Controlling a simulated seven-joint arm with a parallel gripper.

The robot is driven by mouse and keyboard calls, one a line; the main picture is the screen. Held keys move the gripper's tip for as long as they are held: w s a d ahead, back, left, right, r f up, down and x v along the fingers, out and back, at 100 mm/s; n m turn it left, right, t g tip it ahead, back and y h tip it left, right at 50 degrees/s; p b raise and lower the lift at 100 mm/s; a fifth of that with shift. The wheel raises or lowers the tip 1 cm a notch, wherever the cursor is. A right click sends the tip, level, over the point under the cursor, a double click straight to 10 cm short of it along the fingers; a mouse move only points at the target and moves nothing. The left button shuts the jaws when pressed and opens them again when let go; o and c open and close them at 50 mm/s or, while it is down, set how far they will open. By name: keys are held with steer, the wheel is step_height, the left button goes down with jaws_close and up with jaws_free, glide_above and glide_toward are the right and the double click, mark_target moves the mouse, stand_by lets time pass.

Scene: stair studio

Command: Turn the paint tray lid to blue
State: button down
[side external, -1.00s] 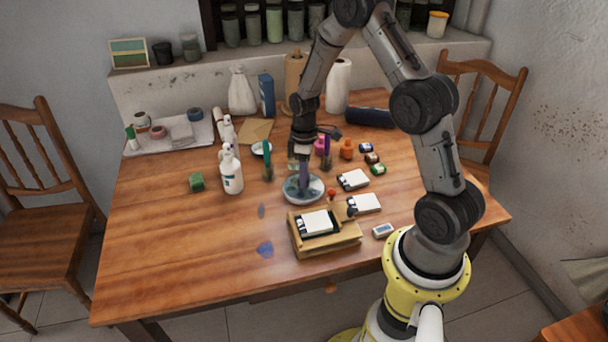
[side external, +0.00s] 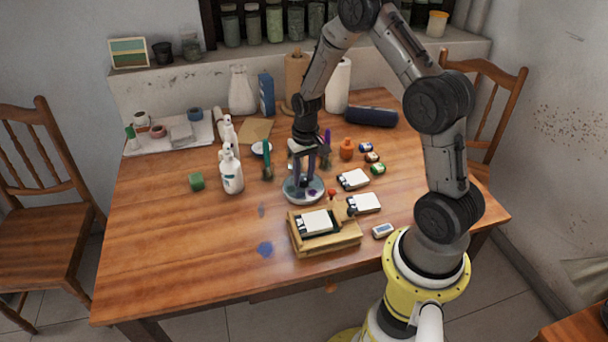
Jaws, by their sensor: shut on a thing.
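The paint tray (side external: 290,196) is a round, pale dish on the table, left of the white cards and behind the wooden box. A purple patch (side external: 312,192) shows on its right part. My gripper (side external: 303,182) points down over the tray, with its fingers reaching the tray's top. It is shut on part of the tray lid, though the fingers hide the exact contact. The lid's other colours, including any blue part, are too small or covered to tell.
A wooden box with a white card (side external: 346,243) stands just in front of the tray. The front left of the table is clear apart from blue stains (side external: 264,249).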

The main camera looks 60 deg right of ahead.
mark_target(305, 179)
steer(key=m, duration=0.5)
steer(key=shift+m, duration=0.3)
steer(key=shift+w+r+m, duration=0.1)
steer(key=shift+m, duration=2.1)
steer(key=c, duration=0.5)
jaws_free()
step_height(305, 179, up, 14)
steer(key=shift+s, duration=0.25)
